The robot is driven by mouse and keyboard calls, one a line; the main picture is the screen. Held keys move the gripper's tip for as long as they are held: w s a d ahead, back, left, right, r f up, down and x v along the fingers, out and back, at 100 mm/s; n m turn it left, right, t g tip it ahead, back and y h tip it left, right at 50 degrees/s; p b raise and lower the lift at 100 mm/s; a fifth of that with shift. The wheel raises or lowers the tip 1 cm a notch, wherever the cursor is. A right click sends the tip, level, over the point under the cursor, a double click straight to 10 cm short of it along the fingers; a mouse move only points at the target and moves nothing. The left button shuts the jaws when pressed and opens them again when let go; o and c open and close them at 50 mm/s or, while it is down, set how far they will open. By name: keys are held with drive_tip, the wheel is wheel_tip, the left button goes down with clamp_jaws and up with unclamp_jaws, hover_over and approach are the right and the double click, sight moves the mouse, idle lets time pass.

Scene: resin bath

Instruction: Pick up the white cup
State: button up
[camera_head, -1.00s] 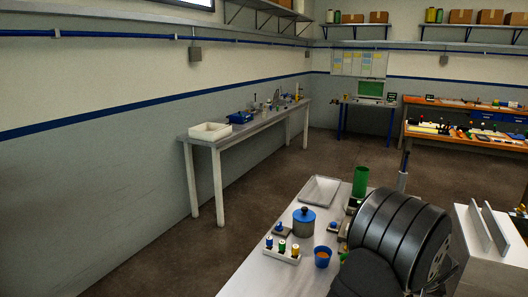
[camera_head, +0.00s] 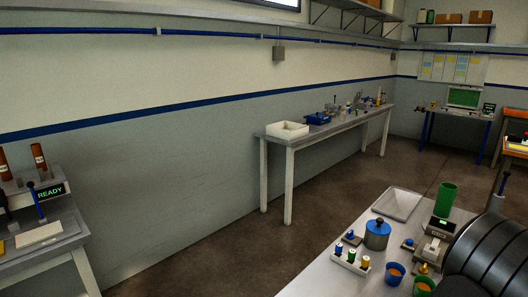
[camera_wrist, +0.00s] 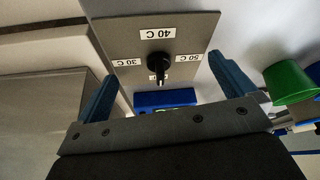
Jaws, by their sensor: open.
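I cannot make out a white cup in either view. My gripper (camera_wrist: 165,68) shows in the wrist view with its two blue fingers wide apart and nothing between them but the view of a dial panel. That grey panel (camera_wrist: 185,30) has a black knob (camera_wrist: 158,62) and labels 30 C, 40 C and 50 C, seen upside down. A green cup-like thing (camera_wrist: 290,84) lies right of the right finger. In the head view the gripper itself is not seen.
The near table holds a green cylinder (camera_head: 446,199), a blue-lidded pot (camera_head: 377,236), a bottle rack (camera_head: 350,261), a blue cup (camera_head: 395,273) and a shallow tray (camera_head: 398,205). A far bench has a white bin (camera_head: 288,130). A READY station (camera_head: 50,190) stands left. Floor between is clear.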

drive_tip(key=c, duration=0.4)
drive_tip(key=w+d+r, duration=0.2)
drive_tip(key=r, duration=0.1)
drive_tip(key=w+d+r+m, duration=0.1)
drive_tip(key=w+d+r, duration=0.1)
drive_tip(key=w+r, duration=0.1)
drive_tip(key=w+d+r+m, duration=0.1)
drive_tip(key=w+d+r, duration=0.1)
drive_tip(key=shift+w+d+r+g, duration=0.2)
drive_tip(key=shift+r+g, duration=0.1)
drive_tip(key=shift+r, duration=0.1)
drive_tip(key=w+d+r+m+g, duration=0.2)
drive_tip(key=w+r+m, duration=0.3)
drive_tip(key=r, duration=0.8)
drive_tip(key=shift+h, duration=0.4)
drive_tip(key=shift+x, duration=8.85)
